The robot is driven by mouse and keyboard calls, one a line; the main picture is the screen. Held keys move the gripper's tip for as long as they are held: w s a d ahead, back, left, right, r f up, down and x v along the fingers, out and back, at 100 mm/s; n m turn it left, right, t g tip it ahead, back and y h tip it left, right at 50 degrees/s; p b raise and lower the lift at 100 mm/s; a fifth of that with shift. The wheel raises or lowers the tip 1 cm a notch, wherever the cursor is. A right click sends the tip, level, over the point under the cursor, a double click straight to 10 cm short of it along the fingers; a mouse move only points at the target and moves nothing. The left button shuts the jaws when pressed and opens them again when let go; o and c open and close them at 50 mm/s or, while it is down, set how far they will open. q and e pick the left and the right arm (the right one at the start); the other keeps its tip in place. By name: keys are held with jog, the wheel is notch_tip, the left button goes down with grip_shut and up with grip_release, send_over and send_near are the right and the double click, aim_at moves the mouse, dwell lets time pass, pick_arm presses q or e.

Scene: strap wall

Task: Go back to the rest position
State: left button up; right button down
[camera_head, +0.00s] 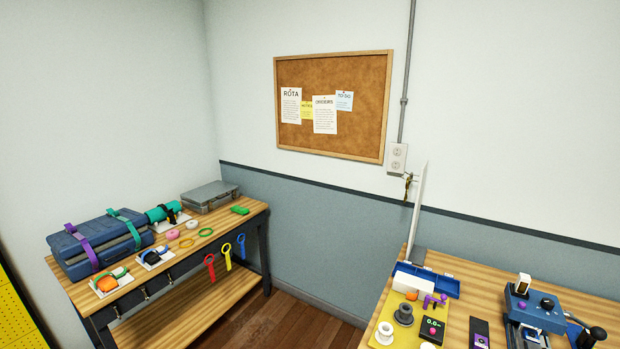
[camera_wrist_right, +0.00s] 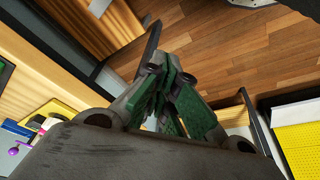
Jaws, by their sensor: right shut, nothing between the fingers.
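Neither of my grippers shows in the head view. In the right wrist view my right gripper (camera_wrist_right: 170,68) is shut, its green-padded fingers together with nothing between them. Wooden floor (camera_wrist_right: 225,45) lies beyond its fingertips, and it touches nothing that I can see. My left gripper is not in view.
A wooden bench (camera_head: 240,213) at left carries a blue strapped case (camera_head: 75,257), a grey case (camera_head: 209,193) and straps. A second bench (camera_head: 455,266) at right holds a yellow mat (camera_head: 384,327), spools and a blue device (camera_head: 535,309). Floor (camera_head: 275,322) between them is clear.

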jog(key=s+f+g+b, duration=0.1)
jog(key=s+f, duration=0.2)
jog(key=f, duration=1.2)
jog(key=s+f+b, duration=0.1)
jog(key=s+f, duration=0.2)
jog(key=f, duration=1.3)
jog(key=s+d+f, duration=0.2)
jog(key=s+f, duration=0.7)
jog(key=s, duration=0.1)
jog(key=s+d+f+g+b, duration=0.1)
jog(key=s+d+f, duration=0.1)
jog(key=s+f, duration=0.7)
jog(key=shift+s+d, duration=0.2)
jog(key=shift+s, duration=0.5)
